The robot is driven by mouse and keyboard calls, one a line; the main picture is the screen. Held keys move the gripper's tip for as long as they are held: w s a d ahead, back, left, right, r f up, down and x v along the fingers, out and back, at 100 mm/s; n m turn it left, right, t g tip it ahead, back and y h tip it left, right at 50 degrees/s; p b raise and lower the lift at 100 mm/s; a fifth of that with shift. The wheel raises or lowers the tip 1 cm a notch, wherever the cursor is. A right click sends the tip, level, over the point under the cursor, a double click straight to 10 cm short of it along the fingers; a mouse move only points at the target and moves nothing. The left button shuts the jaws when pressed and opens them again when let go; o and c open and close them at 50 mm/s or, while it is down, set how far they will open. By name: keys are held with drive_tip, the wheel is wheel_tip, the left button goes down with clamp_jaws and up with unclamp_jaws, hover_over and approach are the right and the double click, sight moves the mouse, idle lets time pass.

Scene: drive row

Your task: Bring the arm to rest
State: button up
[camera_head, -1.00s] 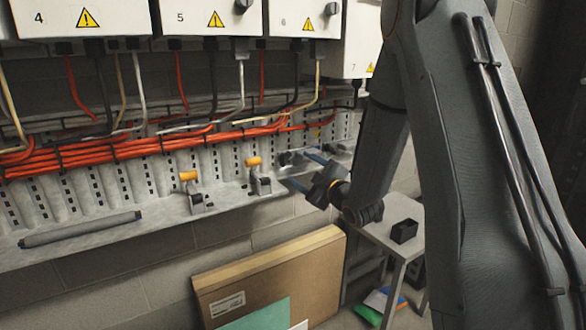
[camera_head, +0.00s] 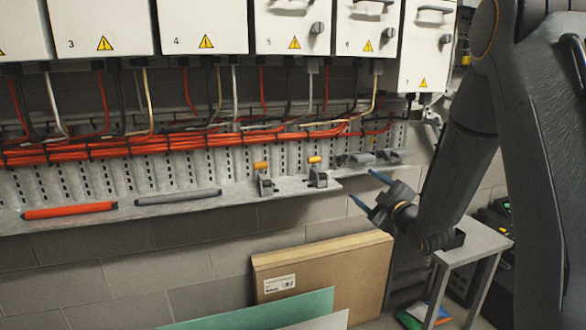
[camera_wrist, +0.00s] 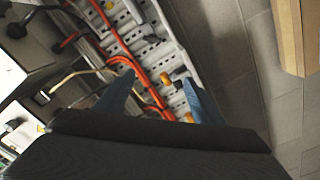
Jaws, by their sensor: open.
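My gripper (camera_head: 368,191) is at the right of the head view, on the end of my dark arm, in front of the right end of the grey shelf (camera_head: 232,198). Its two blue fingers are spread apart with nothing between them. In the wrist view my gripper (camera_wrist: 160,98) shows the same blue fingers apart, with the cable tray and orange cables beyond them. The lower part of the wrist view is covered by a dark part of my wrist.
Numbered white cabinets (camera_head: 201,28) hang above orange cables (camera_head: 150,142). The shelf carries a red bar (camera_head: 70,210), a grey bar (camera_head: 178,197) and two yellow-handled clamps. A cardboard panel (camera_head: 325,268) leans below. A small grey table (camera_head: 480,240) stands below my arm.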

drive_tip(key=s+a+f+m+g+h+p, duration=0.1)
drive_tip(key=s+m+g, duration=0.6)
drive_tip(key=s, duration=1.3)
drive_tip(key=s+a+f+m+g+h+p, duration=0.1)
drive_tip(key=s+m+g+h+p, duration=0.3)
drive_tip(key=s+g, duration=0.6)
drive_tip(key=s+m+p, duration=0.2)
drive_tip(key=s, duration=0.9)
drive_tip(key=shift+s+a+f+m+h+p, duration=0.2)
drive_tip(key=shift+a+f+m+h+p, duration=0.1)
drive_tip(key=shift+m, duration=0.1)
